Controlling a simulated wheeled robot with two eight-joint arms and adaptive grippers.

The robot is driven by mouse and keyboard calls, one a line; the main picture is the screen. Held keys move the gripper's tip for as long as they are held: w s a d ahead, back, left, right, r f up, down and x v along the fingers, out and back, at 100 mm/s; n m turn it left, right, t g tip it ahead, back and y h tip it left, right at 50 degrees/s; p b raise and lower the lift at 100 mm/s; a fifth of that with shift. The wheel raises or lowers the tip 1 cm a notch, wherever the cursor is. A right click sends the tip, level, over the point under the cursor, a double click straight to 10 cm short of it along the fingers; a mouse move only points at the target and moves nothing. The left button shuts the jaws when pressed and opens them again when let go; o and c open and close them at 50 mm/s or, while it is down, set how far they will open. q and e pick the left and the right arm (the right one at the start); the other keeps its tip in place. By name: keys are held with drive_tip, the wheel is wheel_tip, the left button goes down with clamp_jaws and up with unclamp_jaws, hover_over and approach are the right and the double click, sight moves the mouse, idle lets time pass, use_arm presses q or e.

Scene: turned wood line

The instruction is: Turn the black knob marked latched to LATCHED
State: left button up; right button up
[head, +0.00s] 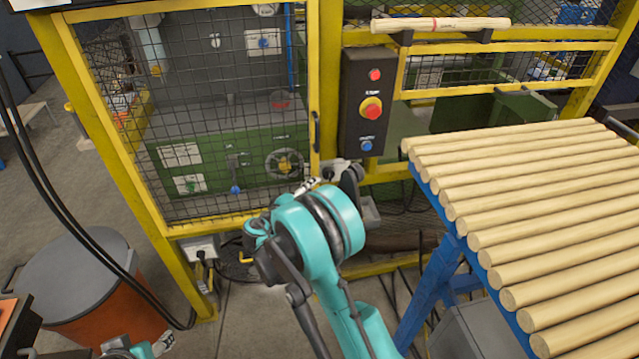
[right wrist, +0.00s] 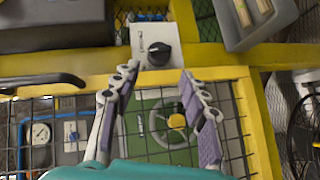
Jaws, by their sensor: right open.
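The black knob (right wrist: 159,53) sits on a light grey plate (right wrist: 143,38) on the yellow frame in the right wrist view. The plate's lettering is too small to read, and I cannot tell which way the knob points. My right gripper (right wrist: 158,73) is open, its two fingers spread to either side below the knob, with nothing between them. I cannot see contact with the knob. In the head view my teal right arm reaches up to the yellow post and largely hides the knob area. Part of my left gripper (head: 150,350) shows at the bottom left edge; its fingers are unclear.
A black control box (head: 368,100) with red and blue buttons is on the post above my right gripper. Mesh guarding (head: 220,100) covers a green machine (head: 235,145). A blue rack (head: 440,215) of wooden rods stands to the right. An orange bin (head: 100,300) stands at left.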

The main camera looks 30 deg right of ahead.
drive_tip(key=v, duration=0.3)
